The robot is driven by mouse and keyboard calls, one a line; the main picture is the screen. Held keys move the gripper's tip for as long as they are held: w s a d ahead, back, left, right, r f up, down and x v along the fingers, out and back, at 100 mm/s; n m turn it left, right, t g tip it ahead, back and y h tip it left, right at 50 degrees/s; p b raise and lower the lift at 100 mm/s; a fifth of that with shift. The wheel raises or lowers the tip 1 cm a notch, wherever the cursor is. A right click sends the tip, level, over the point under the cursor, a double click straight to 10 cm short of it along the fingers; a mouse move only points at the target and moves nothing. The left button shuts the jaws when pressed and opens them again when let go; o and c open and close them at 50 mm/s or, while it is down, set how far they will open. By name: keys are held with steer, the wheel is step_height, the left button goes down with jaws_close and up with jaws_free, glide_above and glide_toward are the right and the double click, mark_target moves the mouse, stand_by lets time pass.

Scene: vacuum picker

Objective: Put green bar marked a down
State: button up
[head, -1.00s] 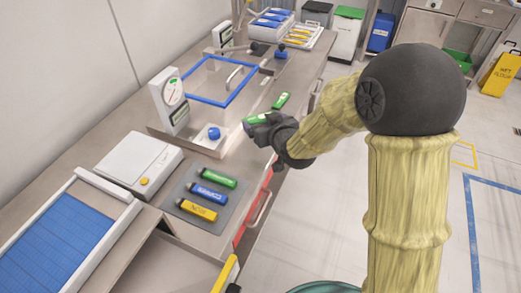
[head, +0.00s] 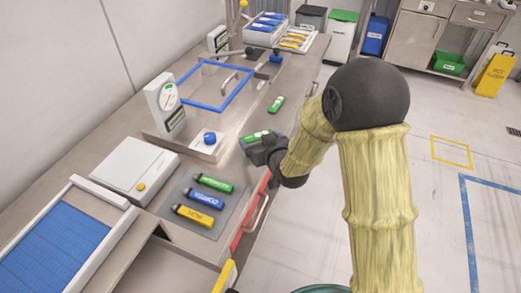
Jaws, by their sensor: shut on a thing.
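My gripper (head: 257,146) is shut on a green bar (head: 254,136) with a pale label, near the counter's right edge. The dark fingers hide part of this bar, and its marking is too small to read. I cannot tell whether the bar touches the counter. Another green bar (head: 276,104) lies on the counter beyond my gripper, apart from it. A third green bar (head: 213,183) lies on a grey mat (head: 225,223), nearer and to the left.
A blue bar (head: 204,198) and a yellow bar (head: 194,215) also lie on the mat. Left of my gripper are a blue knob (head: 210,138) on a metal plate and a dial gauge (head: 167,107). A blue frame (head: 212,86) lies behind. Bare counter surrounds the farther green bar.

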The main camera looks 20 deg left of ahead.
steer(key=shift+f, duration=2.05)
steer(key=shift+f, duration=0.1)
steer(key=o, duration=0.9)
steer(key=shift+c, duration=0.2)
steer(key=shift+r, duration=0.2)
steer(key=b+v, duration=0.5)
steer(key=v, duration=0.5)
